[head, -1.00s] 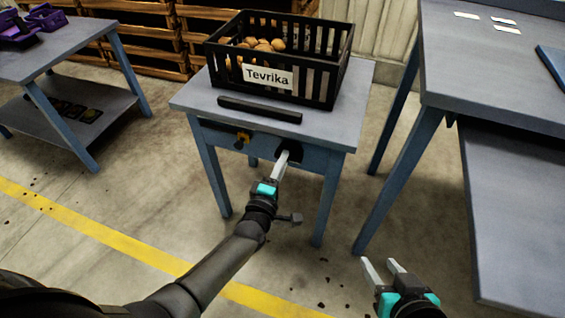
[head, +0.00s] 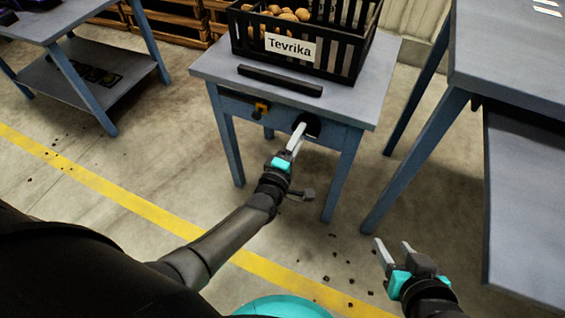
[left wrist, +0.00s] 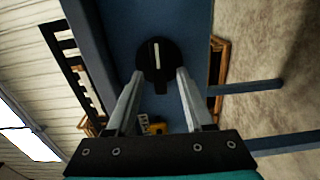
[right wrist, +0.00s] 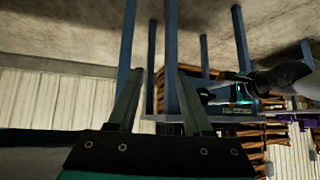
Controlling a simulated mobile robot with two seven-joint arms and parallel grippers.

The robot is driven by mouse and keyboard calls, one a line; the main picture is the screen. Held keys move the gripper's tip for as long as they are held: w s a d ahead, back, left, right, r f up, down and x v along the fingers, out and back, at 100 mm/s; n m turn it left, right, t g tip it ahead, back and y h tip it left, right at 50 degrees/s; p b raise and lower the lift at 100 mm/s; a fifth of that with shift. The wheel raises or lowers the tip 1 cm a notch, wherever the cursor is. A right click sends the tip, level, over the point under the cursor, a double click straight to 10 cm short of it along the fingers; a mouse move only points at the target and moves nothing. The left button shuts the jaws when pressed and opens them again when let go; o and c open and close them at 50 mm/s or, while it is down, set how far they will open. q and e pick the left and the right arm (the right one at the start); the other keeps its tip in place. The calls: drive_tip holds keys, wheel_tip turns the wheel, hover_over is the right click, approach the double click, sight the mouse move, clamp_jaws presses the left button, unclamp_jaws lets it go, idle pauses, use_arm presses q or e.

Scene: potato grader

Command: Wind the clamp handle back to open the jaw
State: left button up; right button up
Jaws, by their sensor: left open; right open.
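A round black knob with a white line (left wrist: 155,55) is on the blue front of the small table; I take it for the clamp handle. It also shows in the head view (head: 310,123), partly hidden by my gripper. My left gripper (head: 298,136) is open at the knob. In the left wrist view its fingertips (left wrist: 160,76) lie either side of the knob's lower part; contact cannot be told. A dark bar (head: 279,81) lies along the tabletop's front edge, perhaps the jaw. My right gripper (head: 392,245) is open and empty, low at the right; its fingers also show in the right wrist view (right wrist: 156,88).
A black crate of potatoes labelled Tevrika (head: 345,58) stands on the small table (head: 215,66). A yellow and black part (head: 261,109) is left of the knob. A larger bench (head: 505,65) stands right, another table (head: 45,30) left. The floor in front is open.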

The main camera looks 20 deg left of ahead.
drive_tip(key=s+d+g+h+p, duration=0.2)
drive_tip(key=s+d+g+p, duration=0.1)
drive_tip(key=s+d+g, duration=0.15)
use_arm(q)
drive_tip(key=s+p, duration=0.1)
drive_tip(key=s, duration=1.3)
drive_tip(key=shift+s+a, duration=0.25)
use_arm(e)
drive_tip(key=shift+m, duration=0.3)
drive_tip(key=f, duration=0.4)
drive_tip(key=shift+w, duration=0.2)
